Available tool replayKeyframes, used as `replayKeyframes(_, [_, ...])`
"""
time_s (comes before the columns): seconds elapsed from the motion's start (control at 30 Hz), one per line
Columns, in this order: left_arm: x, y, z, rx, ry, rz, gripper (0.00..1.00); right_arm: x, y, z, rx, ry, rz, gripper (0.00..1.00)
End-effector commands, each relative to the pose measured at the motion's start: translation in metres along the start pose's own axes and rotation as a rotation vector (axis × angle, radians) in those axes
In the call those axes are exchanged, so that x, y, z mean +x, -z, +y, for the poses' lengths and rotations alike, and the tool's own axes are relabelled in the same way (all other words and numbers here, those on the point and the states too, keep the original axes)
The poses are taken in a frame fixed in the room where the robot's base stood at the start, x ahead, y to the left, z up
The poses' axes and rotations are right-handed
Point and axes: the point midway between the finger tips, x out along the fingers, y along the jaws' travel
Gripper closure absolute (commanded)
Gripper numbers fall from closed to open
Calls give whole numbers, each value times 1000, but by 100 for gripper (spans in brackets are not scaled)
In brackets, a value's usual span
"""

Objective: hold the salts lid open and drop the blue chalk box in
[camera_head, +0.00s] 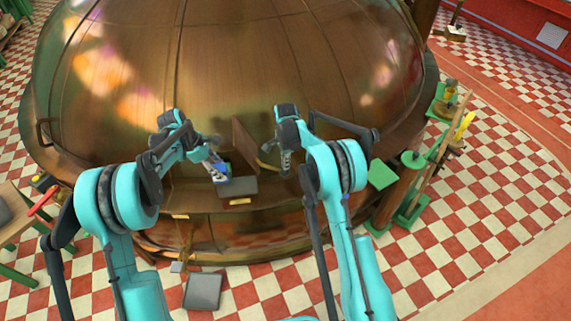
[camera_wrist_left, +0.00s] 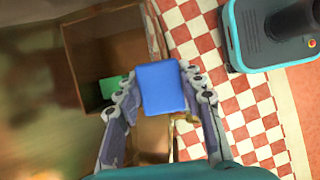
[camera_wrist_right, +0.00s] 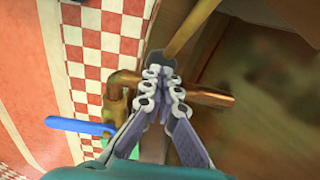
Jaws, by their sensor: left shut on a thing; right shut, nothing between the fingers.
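The blue chalk box (camera_wrist_left: 163,88) is between the fingers of my left gripper (camera_head: 218,172). In the left wrist view, an open brown bin (camera_wrist_left: 70,60) lies just beyond and left of the box, with a green thing (camera_wrist_left: 112,88) inside. In the head view, a brown panel that looks like the raised salts lid (camera_head: 243,138) stands between my grippers. My right gripper (camera_head: 286,168) is shut and empty to the right of this panel; it also shows in the right wrist view (camera_wrist_right: 163,75), close to a copper pipe. I cannot tell whether it touches the panel.
The large copper kettle (camera_head: 230,60) rises behind both grippers. A grey-topped box (camera_head: 238,187) sits at the front ledge. In the right wrist view, a copper pipe (camera_wrist_right: 215,97) and a blue lever (camera_wrist_right: 80,125) are close to the right fingers. Green-framed stands (camera_head: 382,175) are at right.

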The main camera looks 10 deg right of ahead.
Motion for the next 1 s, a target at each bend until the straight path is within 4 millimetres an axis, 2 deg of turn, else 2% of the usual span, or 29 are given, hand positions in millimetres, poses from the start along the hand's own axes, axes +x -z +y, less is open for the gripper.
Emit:
replayKeyframes(0.53, [1,0,46,0,0,0,98,0,0,0,0,0,0,100])
replayKeyframes(0.9, [1,0,52,0,0,0,98,0,0,0,0,0,0,100])
replayKeyframes(0.93, [1,0,52,0,0,0,54,0,0,0,0,0,0,100])
replayKeyframes(1.0, [1,0,52,0,0,0,36,0,0,0,0,0,0,100])
